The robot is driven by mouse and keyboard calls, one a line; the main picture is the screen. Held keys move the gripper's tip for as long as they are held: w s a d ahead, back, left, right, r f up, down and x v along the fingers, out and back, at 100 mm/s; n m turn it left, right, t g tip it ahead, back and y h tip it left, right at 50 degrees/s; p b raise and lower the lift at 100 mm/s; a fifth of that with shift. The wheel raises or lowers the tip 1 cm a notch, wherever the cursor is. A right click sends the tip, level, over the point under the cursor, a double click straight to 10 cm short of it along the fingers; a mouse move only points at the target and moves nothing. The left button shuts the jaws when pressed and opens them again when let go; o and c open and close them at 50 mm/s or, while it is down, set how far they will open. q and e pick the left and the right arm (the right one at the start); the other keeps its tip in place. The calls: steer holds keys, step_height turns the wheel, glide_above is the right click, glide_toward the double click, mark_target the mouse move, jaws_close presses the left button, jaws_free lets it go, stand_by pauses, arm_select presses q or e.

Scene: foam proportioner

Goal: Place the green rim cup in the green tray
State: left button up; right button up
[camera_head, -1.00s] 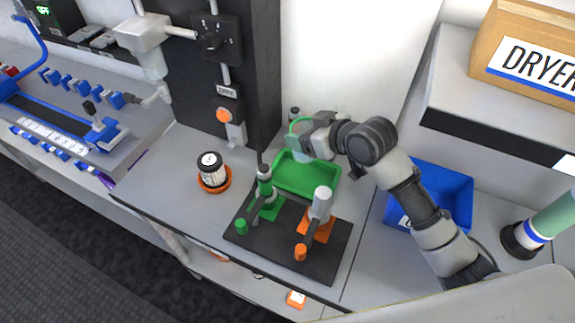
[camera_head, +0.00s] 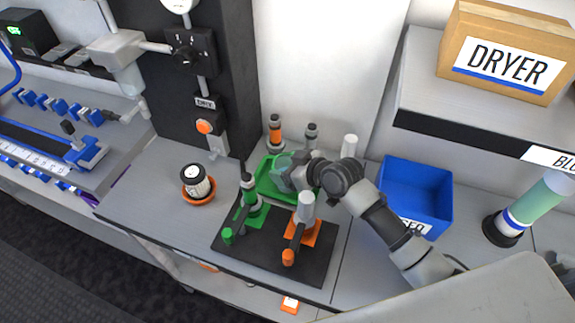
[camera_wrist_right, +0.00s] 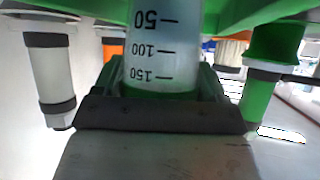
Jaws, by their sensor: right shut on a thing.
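The green rim cup (camera_head: 281,163) is clear, and graduation marks show on it in the right wrist view (camera_wrist_right: 165,50). My right gripper (camera_head: 291,174) is shut on the cup's side. The green tray (camera_head: 265,190) lies under and around the cup in the head view. The cup overlaps the tray's inside, but I cannot tell whether it touches the tray floor. My gripper hides part of the tray's right side. My left gripper is not in view.
A black board (camera_head: 262,243) with green and orange fixtures stands in front of the tray. An orange-based filter (camera_head: 198,184) is at the left, a blue bin (camera_head: 417,193) at the right. Several bottle-like cylinders stand behind the tray, including an orange-banded one (camera_head: 275,132).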

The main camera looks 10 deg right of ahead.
steer(key=shift+f, duration=0.15)
steer(key=o, duration=1)
steer(key=shift+c, duration=0.2)
steer(key=shift+r, duration=0.3)
steer(key=shift+s+d, duration=0.25)
steer(key=b+v, duration=0.1)
steer(key=v, duration=1)
steer(key=shift+s+r, duration=0.1)
steer(key=shift+r, duration=0.05)
